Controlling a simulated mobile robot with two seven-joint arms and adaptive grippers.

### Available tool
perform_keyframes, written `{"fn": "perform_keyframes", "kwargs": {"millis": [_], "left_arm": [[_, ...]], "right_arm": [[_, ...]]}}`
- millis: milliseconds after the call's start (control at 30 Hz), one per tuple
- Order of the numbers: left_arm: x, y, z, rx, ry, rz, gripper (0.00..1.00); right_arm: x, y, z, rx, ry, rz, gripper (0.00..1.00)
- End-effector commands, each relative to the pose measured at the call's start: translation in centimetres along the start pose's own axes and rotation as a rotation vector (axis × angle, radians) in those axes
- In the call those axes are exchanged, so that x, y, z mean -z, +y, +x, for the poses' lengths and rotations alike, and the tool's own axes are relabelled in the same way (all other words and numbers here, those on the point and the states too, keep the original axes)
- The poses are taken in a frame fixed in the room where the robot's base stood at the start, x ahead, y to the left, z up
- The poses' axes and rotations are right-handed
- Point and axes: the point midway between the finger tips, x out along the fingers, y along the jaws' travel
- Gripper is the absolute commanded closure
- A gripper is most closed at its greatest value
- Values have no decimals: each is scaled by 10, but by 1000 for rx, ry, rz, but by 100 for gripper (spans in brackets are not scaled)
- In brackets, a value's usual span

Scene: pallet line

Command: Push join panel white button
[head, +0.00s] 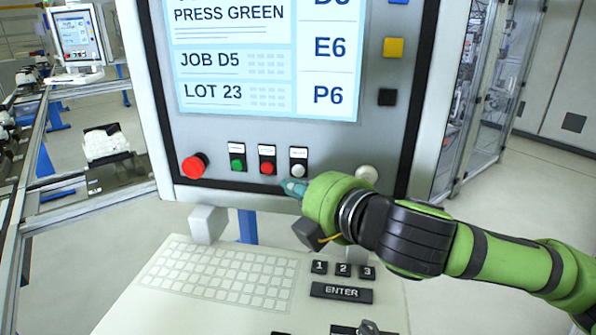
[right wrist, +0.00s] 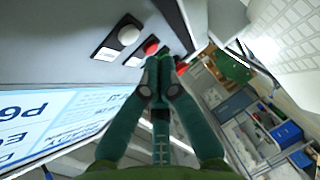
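The panel (head: 225,192) has a lit screen and a row of small buttons below it. The white button (head: 298,170) sits on a black plate, right of the red button (head: 267,167) and green button (head: 237,163). My right gripper (head: 288,187) has its teal fingertips just below the white button in the head view; contact cannot be told. In the right wrist view the fingers (right wrist: 157,63) meet at the tips and hold nothing, with the white button (right wrist: 128,34) up and left of them, apart from the tips. My left gripper is not in view.
A red mushroom button (head: 195,166) is at the panel's lower left. A pale round knob (head: 367,174) is right of the white button, close above my right gripper. A keyboard shelf (head: 150,300) with an ENTER key (head: 341,292) lies below. A conveyor (head: 85,205) runs at left.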

Motion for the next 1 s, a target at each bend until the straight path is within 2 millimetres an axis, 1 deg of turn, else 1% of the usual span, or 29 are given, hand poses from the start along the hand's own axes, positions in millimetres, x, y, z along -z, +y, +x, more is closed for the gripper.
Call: {"fn": "perform_keyframes", "kwargs": {"millis": [200,367,1000], "left_arm": [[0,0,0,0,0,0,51],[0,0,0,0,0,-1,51],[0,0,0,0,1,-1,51]], "right_arm": [[16,-6,-16,-2,3,-1,100],[21,-8,-22,-2,1,1,100],[21,-9,-23,-1,-1,1,100]]}}
